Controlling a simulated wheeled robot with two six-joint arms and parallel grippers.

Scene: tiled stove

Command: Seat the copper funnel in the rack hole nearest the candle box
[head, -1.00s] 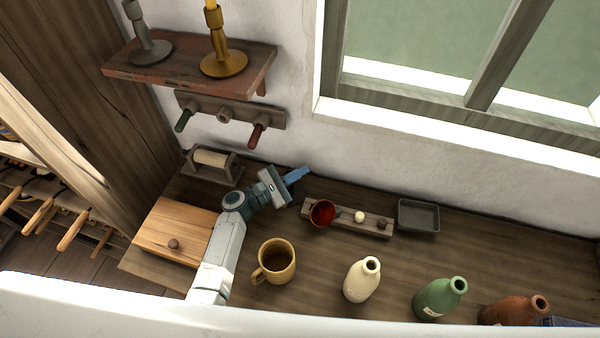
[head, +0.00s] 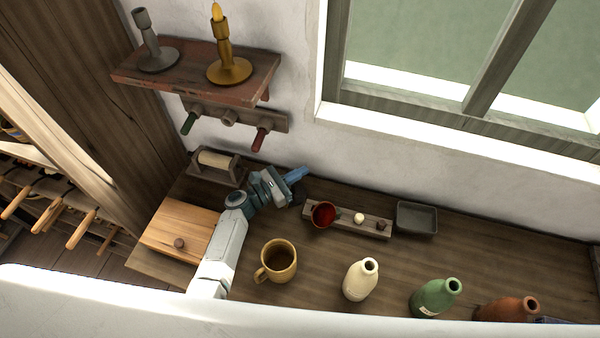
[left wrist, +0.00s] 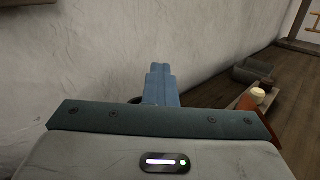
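The copper funnel (head: 323,214) appears as a red-brown flared cup at the left end of the wooden rack (head: 372,229). A cream knob and a dark knob sit further right along the rack. In the left wrist view part of the red-brown funnel (left wrist: 262,122) shows at the right, partly hidden by my gripper body. My left gripper (head: 294,175) is left of the funnel and apart from it, near the wall. Its blue fingers (left wrist: 160,85) look closed together, with nothing clearly held.
A grey tray (head: 416,218) stands right of the rack. A mug (head: 277,262), cream bottle (head: 360,280), green bottle (head: 436,298) and brown bottle (head: 505,309) line the front. A roller holder (head: 216,166) is at the back left, below a shelf (head: 190,75) with candlesticks.

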